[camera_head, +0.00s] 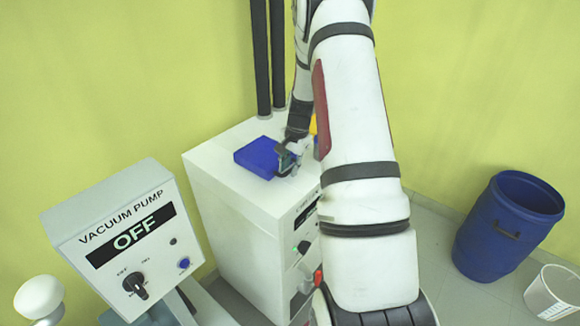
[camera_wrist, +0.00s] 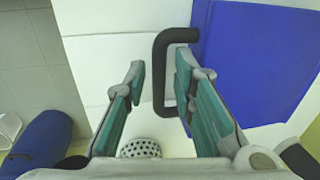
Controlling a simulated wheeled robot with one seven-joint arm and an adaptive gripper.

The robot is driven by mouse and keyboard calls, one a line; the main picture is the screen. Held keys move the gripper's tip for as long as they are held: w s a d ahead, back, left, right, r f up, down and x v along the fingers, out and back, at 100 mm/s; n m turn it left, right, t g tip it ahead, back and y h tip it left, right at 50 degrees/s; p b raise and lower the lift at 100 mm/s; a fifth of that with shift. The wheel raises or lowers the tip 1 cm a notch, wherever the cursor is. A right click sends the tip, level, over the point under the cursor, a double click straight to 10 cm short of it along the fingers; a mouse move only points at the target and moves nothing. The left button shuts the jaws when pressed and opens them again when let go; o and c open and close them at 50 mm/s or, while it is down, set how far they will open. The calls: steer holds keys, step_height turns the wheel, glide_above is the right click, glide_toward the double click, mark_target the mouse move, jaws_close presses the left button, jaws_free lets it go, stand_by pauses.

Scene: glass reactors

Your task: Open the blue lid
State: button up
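The blue lid (camera_head: 257,157) lies flat on top of the white cabinet (camera_head: 231,200). In the wrist view the blue lid (camera_wrist: 258,60) fills the upper right, and its black handle (camera_wrist: 158,75) sticks out from its left edge. My gripper (camera_wrist: 160,65) is open. The handle's long bar lies between the two fingers, with clear space to the left finger. The right finger appears beside the handle's opening, near the lid; I cannot tell whether it touches.
A vacuum pump box (camera_head: 128,240) reading OFF stands at the left. A yellow object (camera_head: 313,125) is partly hidden behind my arm. A blue barrel (camera_head: 500,235) and white bucket (camera_head: 553,292) stand on the floor at right.

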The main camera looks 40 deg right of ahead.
jaws_close()
steer(key=shift+r, duration=0.1)
